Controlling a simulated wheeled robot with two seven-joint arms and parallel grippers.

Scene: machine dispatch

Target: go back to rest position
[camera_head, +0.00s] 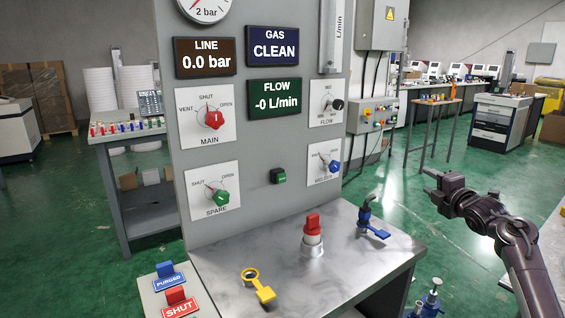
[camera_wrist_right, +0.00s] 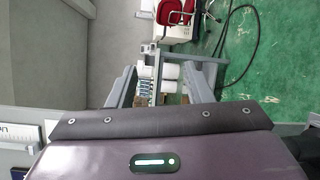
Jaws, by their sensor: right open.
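My right gripper (camera_head: 429,183) is at the right of the head view, out over open green floor to the right of the panel. Its jaws are open with nothing between them. In the right wrist view my right gripper (camera_wrist_right: 160,88) shows two grey fingers spread apart, with a gap between. It touches nothing that I can see. My left gripper is not in view.
A grey panel (camera_head: 260,150) carries knobs and displays reading 0.0 bar, CLEAN and -0 L/min. Its metal shelf (camera_head: 345,262) holds a red-handled valve (camera_head: 312,232), a blue valve (camera_head: 370,222) and a yellow tag (camera_head: 260,288). PURGED and SHUT blocks (camera_head: 175,298) stand front left.

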